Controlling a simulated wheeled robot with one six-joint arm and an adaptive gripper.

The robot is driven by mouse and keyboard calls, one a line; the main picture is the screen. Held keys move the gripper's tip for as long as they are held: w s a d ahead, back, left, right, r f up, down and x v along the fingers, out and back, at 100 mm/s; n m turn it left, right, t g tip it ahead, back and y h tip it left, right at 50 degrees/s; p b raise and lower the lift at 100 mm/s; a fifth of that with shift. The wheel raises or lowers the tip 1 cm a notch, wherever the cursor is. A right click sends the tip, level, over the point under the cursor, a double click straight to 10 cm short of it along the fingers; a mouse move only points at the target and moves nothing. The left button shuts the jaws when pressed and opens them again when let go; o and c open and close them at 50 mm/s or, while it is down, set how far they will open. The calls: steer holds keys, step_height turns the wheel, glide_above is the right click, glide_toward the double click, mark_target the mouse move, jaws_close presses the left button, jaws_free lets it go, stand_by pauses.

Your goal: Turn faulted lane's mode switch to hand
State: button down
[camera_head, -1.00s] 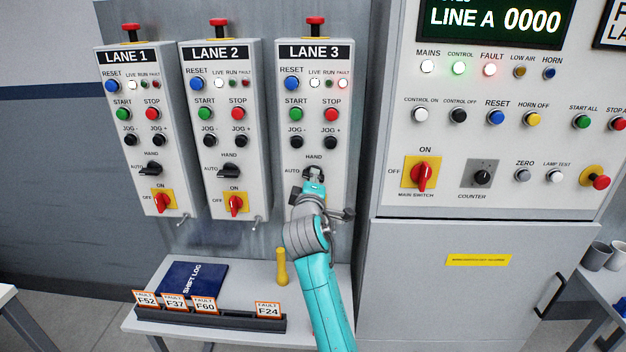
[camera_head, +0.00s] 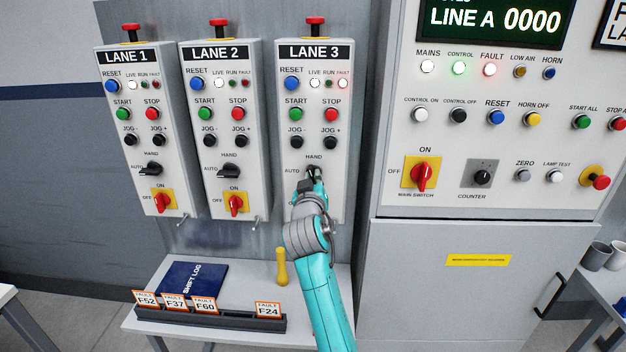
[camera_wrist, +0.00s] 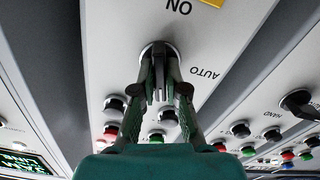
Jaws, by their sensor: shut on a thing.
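The Lane 3 box (camera_head: 262,120) has its fault lamp (camera_head: 343,84) glowing, while the fault lamps of Lanes 1 and 2 look dark. Its black mode switch (camera_wrist: 159,52) has AUTO at the left and HAND above in the head view. My gripper (camera_head: 314,176) is at this switch, and its fingers (camera_wrist: 158,88) are shut on the handle from both sides in the wrist view. The handle looks roughly in line with the box's long side, but the fingers hide much of it. In the head view the switch is mostly hidden.
The Lane 2 mode switch (camera_head: 230,170) and Lane 1 mode switch (camera_head: 149,168) point toward AUTO. A red and yellow main switch (camera_head: 422,174) is on the large cabinet at right. Below, a shelf holds a blue shift log (camera_head: 192,279), a yellow object (camera_head: 282,268) and fault cards (camera_head: 204,306).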

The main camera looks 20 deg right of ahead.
steer(key=shift+f+m, duration=0.1)
steer(key=shift+m, duration=1.7)
steer(key=c, duration=1.2)
jaws_free()
steer(key=shift+s, duration=0.1)
steer(key=v, duration=1.2)
